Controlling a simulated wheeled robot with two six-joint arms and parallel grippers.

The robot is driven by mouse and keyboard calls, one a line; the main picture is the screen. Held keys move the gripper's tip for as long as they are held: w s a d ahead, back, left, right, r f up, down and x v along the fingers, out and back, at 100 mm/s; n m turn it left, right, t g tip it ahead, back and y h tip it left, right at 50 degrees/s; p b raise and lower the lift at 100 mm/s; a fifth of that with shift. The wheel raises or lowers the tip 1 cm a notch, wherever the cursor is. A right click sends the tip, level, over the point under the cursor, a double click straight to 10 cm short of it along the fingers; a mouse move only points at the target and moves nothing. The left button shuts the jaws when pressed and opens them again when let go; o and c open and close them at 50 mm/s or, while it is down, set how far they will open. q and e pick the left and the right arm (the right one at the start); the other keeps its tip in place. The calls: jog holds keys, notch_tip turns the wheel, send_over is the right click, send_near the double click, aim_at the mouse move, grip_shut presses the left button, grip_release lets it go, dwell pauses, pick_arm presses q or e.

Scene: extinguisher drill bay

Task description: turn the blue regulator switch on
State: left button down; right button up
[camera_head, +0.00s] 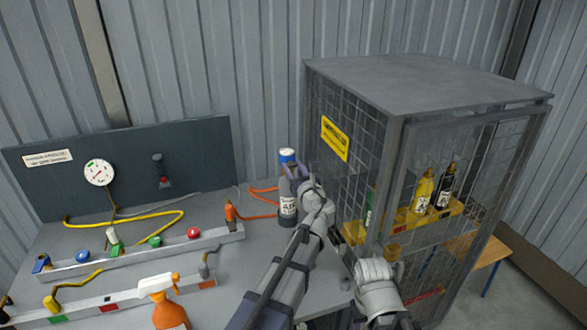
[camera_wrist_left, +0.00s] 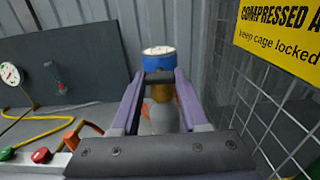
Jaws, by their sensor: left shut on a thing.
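A grey bottle (camera_head: 287,207) with a white label stands upright on the bench beside the cage, with a blue regulator top (camera_head: 287,155). My left gripper (camera_head: 294,172) is at its neck. In the left wrist view the blue top (camera_wrist_left: 158,54) shows just beyond the fingers of the left gripper (camera_wrist_left: 158,82), which are shut on the brass-coloured neck (camera_wrist_left: 160,93). The on or off marking of the blue part cannot be read. My right gripper (camera_head: 385,272) is low in front of the cage; its fingers are too unclear to judge.
The mesh cage (camera_head: 425,85) stands close on the right, holding a yellow bottle (camera_head: 423,192) and a black bottle (camera_head: 445,188). A rail (camera_head: 140,250) with coloured knobs, an orange hose and a spray bottle (camera_head: 168,308) occupy the bench's left.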

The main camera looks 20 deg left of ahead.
pick_arm(q)
jog(key=shift+n, duration=8.8)
jog(key=shift+c, duration=2)
grip_release()
